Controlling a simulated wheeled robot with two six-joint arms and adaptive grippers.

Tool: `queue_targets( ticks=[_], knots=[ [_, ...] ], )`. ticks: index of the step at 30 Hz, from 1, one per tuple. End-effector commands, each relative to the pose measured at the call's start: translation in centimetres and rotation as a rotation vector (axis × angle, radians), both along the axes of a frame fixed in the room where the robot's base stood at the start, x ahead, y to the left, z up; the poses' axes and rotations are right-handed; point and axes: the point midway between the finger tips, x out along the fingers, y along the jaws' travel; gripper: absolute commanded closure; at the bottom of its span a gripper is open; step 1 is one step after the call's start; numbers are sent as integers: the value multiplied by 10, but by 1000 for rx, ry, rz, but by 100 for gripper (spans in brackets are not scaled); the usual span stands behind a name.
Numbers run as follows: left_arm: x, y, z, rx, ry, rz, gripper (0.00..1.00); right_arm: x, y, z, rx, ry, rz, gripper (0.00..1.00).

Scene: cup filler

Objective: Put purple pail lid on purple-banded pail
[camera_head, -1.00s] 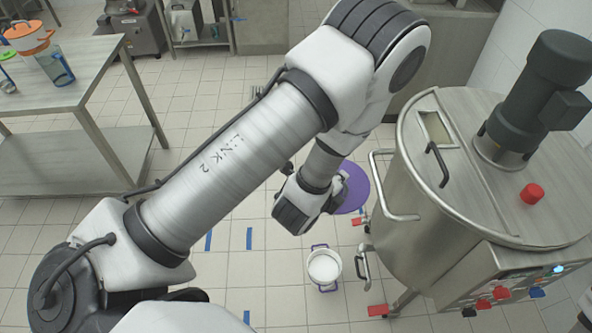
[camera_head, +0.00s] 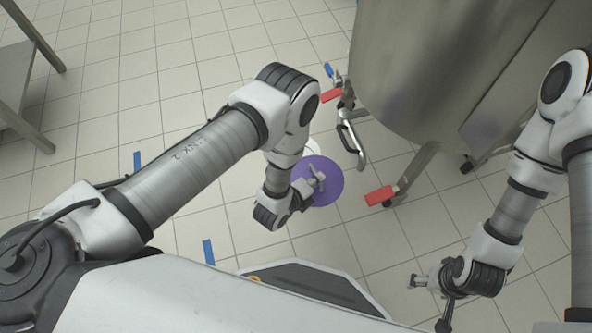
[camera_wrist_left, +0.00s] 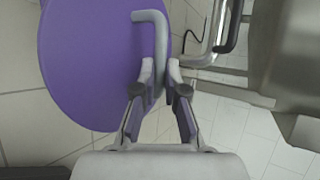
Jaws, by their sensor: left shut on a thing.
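The purple pail lid (camera_head: 328,184) is a flat round disc with a grey bent-rod handle (camera_head: 312,172). My left gripper (camera_head: 314,185) is shut on that handle and holds the lid up. In the left wrist view the lid (camera_wrist_left: 90,60) fills the upper left, and the fingers (camera_wrist_left: 165,68) pinch the handle's end. The pail (camera_head: 312,147) shows only as a white piece behind the lid and my left arm; its band is hidden. The lid overlaps it in the head view, but I cannot tell the height between them. My right gripper (camera_head: 428,303) is open and empty at lower right.
Blue tape strips (camera_head: 208,251) mark the tiled floor. A steel table (camera_head: 15,90) stands at far left.

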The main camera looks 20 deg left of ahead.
Motion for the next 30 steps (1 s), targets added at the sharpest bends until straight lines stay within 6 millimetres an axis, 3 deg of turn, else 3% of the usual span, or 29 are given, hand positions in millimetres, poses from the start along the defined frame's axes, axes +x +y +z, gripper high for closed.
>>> queue_targets(
  ticks=[1,5,18,21,23,30],
  knots=[
    [-3,-3,-23,-3,-2,-8,100,0,0,-18,0,-1,0,25],
    [2,0,-32,-3,-5,-13,100,0,0,-24,0,-1,0,25],
    [101,83,-44,-2,-8,-11,100,0,0,-68,0,-1,0,25],
    [114,94,-44,-3,-7,-14,100,0,0,-73,0,-1,0,25],
    [118,96,-46,-3,-4,-15,100,0,0,-75,0,-1,0,25],
    [118,97,-80,-3,-3,-16,100,0,0,-98,0,0,0,25]
  ],
)
